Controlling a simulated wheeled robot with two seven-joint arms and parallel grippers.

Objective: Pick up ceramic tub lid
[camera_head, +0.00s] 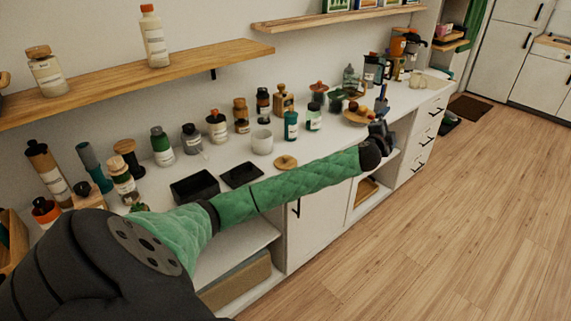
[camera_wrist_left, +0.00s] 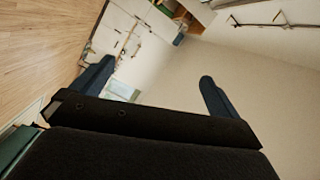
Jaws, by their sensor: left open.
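A round tan wooden lid (camera_head: 286,162) lies flat on the white counter in the head view, next to a white ceramic tub (camera_head: 262,142) that stands upright. It looks like the tub's lid. My left arm in its green sleeve passes just in front of it. My left gripper (camera_head: 381,118) is well to the right of the lid, above the counter's front edge. In the left wrist view the left gripper (camera_wrist_left: 156,72) is open, its two dark blue fingers apart with nothing between them. The lid is not visible in that view. My right gripper is not in view.
A black open box (camera_head: 194,187) and a flat black tray (camera_head: 242,174) lie left of the lid. Several bottles and jars line the wall behind. A wooden shelf (camera_head: 130,81) hangs above. A teal bottle (camera_head: 291,124) stands behind the lid.

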